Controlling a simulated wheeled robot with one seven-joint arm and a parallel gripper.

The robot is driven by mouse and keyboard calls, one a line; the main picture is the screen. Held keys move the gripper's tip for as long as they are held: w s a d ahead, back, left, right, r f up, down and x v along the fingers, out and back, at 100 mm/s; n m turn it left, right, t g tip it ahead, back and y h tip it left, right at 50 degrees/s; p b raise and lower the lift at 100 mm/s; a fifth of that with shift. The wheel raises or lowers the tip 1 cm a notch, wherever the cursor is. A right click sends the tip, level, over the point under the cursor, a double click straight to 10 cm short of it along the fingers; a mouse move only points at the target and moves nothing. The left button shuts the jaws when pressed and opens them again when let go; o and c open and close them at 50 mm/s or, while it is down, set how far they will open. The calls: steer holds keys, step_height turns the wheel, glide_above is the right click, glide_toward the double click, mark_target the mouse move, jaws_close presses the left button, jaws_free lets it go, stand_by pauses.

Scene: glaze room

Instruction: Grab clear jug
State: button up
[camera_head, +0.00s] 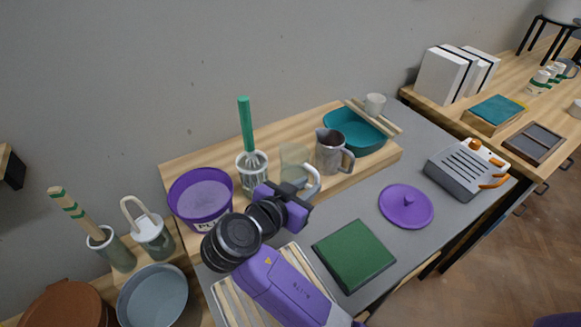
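A purple tub (200,196) is further left. A teal basin (357,134) is behind right. A green slab (354,256) and purple lid (406,206) lie on the worktop.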

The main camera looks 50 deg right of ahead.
steer(key=shift+f+p+x, duration=0.15)
steer(key=shift+p+x, duration=0.2)
steer(key=shift+x, duration=1.55)
steer(key=shift+f+p+x, duration=0.15)
steer(key=shift+p+x, duration=0.15)
steer(key=shift+x, duration=1.6)
steer(key=shift+s+a, duration=0.1)
steer(key=shift+s, duration=0.05)
jaws_close()
